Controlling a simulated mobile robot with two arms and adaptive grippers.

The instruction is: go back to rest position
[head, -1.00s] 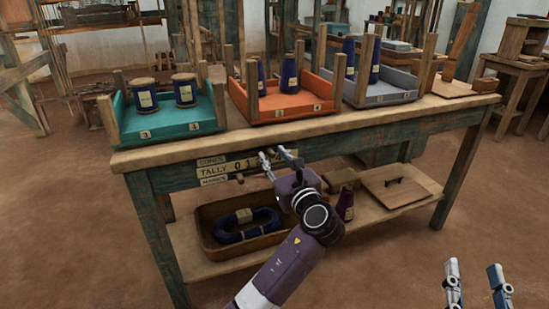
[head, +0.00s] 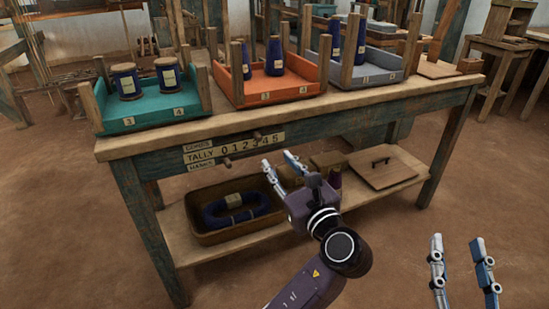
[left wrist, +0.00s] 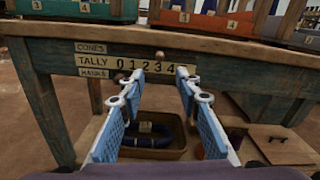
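My left gripper (head: 283,172) is in front of the table's front rail, a little below the tally board (head: 235,145), with nothing between its fingers. In the left wrist view its two blue-padded fingers (left wrist: 160,90) stand apart, and the tally board (left wrist: 125,67) shows beyond them. My right gripper (head: 460,262) is at the lower right of the head view, over the floor. Its two fingers are apart and empty.
The wooden table (head: 290,118) bears a teal tray (head: 150,120), an orange tray (head: 265,92) and a grey tray (head: 352,80) with dark blue cones. The lower shelf holds a brown tray (head: 205,238) with blue hanks and a wooden lid (head: 382,168).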

